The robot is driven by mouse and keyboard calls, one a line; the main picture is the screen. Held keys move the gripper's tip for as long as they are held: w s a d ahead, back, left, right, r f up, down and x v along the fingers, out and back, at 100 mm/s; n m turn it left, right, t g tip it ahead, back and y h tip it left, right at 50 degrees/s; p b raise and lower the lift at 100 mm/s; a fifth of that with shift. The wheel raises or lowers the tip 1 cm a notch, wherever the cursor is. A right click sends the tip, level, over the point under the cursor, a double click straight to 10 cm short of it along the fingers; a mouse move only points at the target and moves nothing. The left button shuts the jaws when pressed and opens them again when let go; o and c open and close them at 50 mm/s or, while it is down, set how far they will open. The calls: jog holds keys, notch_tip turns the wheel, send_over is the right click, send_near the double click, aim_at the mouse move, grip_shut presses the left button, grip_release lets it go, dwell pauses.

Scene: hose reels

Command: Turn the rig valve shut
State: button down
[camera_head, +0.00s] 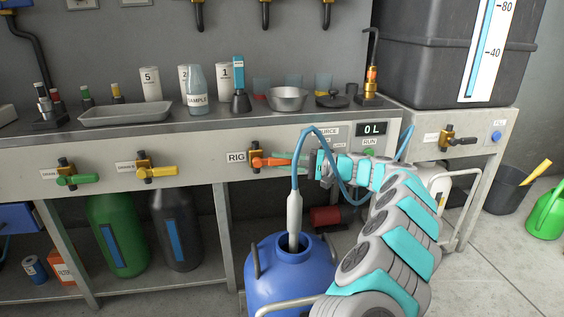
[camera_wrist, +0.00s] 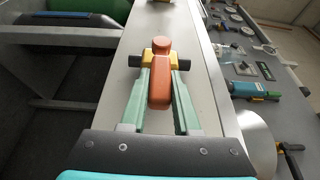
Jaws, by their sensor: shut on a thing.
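The rig valve (camera_head: 256,160) is a brass body on the bench's front panel, right of the RIG label. Its orange lever (camera_head: 271,162) points right, roughly level along the panel. My gripper (camera_head: 288,160) reaches it from the right. In the wrist view, the green fingers of my gripper (camera_wrist: 161,82) lie on both sides of the orange lever (camera_wrist: 160,88) and are shut on it. The brass valve body (camera_wrist: 148,57) shows beyond the fingertips. In the head view, the fingers partly hide the lever's outer end.
A blue jug (camera_head: 262,278) with a hose nozzle (camera_head: 294,215) in its mouth stands below my arm. A blue hose loops close to my wrist. Green-handled (camera_head: 78,180) and yellow-handled (camera_head: 158,171) valves are at left. The display (camera_head: 371,129) reads 0 L.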

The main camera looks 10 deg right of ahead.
jog(key=shift+d, duration=0.1)
jog(key=c, duration=0.6)
grip_release()
jog(key=shift+c, duration=0.2)
jog(key=v, duration=0.7)
jog(key=shift+d, duration=0.4)
